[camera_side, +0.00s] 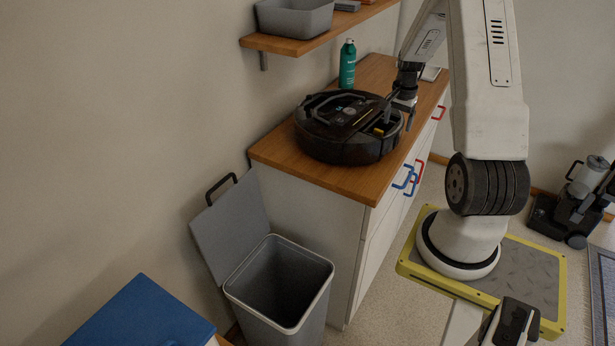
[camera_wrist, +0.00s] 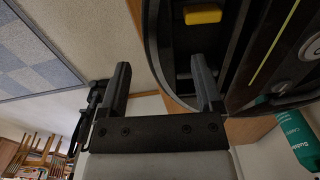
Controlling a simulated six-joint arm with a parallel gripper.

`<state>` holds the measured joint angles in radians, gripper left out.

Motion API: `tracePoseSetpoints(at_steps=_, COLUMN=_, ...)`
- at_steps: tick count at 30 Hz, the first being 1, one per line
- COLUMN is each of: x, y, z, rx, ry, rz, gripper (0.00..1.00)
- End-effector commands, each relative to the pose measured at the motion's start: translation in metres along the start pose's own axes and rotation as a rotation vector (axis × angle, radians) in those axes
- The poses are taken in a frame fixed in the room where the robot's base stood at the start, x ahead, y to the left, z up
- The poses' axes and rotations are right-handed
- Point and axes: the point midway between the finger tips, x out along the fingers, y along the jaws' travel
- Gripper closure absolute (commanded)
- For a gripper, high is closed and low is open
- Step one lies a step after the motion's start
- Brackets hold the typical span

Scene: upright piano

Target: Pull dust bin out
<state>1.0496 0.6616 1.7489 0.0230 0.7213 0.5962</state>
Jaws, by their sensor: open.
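A round black robot vacuum (camera_side: 345,138) sits on the wooden counter, with an open recess at its right side. A yellow tab (camera_side: 379,131) shows in that recess, and also in the wrist view (camera_wrist: 202,14). The dust bin's outline cannot be told from the dark parts around the tab. My gripper (camera_side: 402,112) is at the vacuum's right edge, pointing down. The right finger overlaps the vacuum's recess below the tab; the left finger is outside the vacuum's rim. Contact cannot be told.
A grey waste bin (camera_side: 242,292) with its lid raised stands on the floor left of the counter (camera_side: 285,158). A green spray can (camera_side: 347,66) stands behind the vacuum. A shelf (camera_side: 310,42) with a grey tub (camera_side: 296,20) hangs above. Blue and red handles mark the cabinet front.

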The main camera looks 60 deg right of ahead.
Motion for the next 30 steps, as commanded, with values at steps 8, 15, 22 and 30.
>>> tracePoseSetpoints(at_steps=8, x=0.026, y=0.0, z=0.0, rx=-0.001, ry=-0.001, rz=0.001, gripper=0.16)
tracePoseSetpoints(at_steps=15, x=0.031, y=0.0, z=0.0, rx=-0.001, ry=0.001, rz=-0.001, gripper=0.16)
tracePoseSetpoints(at_steps=22, x=0.031, y=0.0, z=0.0, rx=-0.001, ry=0.001, rz=0.0, gripper=0.39)
tracePoseSetpoints(at_steps=30, x=0.03, y=0.0, z=0.0, rx=-0.001, ry=0.001, rz=0.0, gripper=1.0)
